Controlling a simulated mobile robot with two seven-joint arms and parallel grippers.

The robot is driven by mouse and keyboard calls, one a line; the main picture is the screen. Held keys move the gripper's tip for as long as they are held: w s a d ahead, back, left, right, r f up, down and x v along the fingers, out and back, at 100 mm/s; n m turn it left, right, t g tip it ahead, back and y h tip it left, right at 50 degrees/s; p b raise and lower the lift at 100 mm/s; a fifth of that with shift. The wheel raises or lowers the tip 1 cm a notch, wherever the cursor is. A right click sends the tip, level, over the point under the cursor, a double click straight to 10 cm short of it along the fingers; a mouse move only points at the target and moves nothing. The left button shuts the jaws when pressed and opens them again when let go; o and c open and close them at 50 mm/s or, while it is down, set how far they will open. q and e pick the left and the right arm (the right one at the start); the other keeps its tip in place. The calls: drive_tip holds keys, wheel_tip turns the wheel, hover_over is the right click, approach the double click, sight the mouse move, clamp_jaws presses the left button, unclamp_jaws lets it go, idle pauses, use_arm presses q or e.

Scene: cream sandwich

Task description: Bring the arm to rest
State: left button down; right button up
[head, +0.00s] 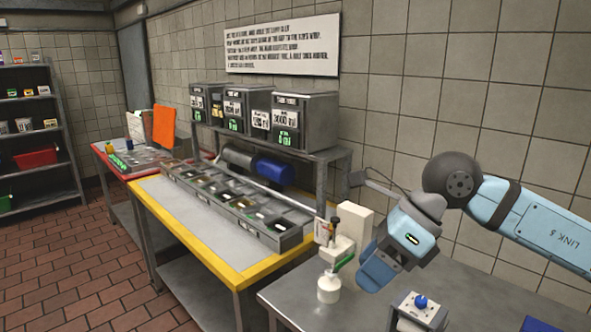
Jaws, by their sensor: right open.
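My right gripper (378,272) hangs at the end of my light-blue right arm (530,218), which comes in from the right. It is above the grey metal table at the front right, with its blue fingers pointing down and left. It is open, and I see nothing held between the fingers. A white dispenser-like device (343,245) with a small white bottle (328,288) stands just left of the gripper. Whether the fingers touch it cannot be told. My left gripper is not in view.
A small box with a blue knob (421,302) sits below the gripper on the grey table (285,294). A yellow-edged table (165,212) with a compartment tray (295,238) stands left. Metal boxes (305,122) sit on a shelf behind. Floor at left is clear.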

drive_tip(key=s+a+m+g+y+p, duration=0.35)
drive_tip(key=a+m+y, duration=0.25)
drive_tip(key=a+y, duration=0.45)
drive_tip(key=w+d+f+m+t+h+p, duration=0.1)
drive_tip(key=d+f+m+t+h, duration=0.25)
drive_tip(key=f+m+t, duration=0.5)
drive_tip(key=w+d+f+m+t+h+p, duration=0.15)
drive_tip(key=d+f+m+t, duration=0.35)
drive_tip(key=m, duration=0.7)
drive_tip(key=d+f+m+t+h, duration=0.3)
drive_tip(key=f+m+t, duration=0.2)
drive_tip(key=m+t, duration=0.45)
use_arm(q)
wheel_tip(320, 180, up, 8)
drive_tip(key=p, duration=0.1)
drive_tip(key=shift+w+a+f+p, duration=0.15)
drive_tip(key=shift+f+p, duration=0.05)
drive_tip(key=shift+p, duration=0.1)
use_arm(e)
drive_tip(key=s+d+f+m+g+h, duration=0.3)
drive_tip(key=s+f, duration=0.4)
drive_tip(key=f, duration=0.3)
drive_tip(key=s+d+f+m+g+h, duration=0.3)
drive_tip(key=s+f+m, duration=0.4)
drive_tip(key=f, duration=0.3)
drive_tip(key=shift+s+d+m+g+h, duration=0.35)
drive_tip(key=shift+s+d+g, duration=0.45)
drive_tip(key=shift+g, duration=0.25)
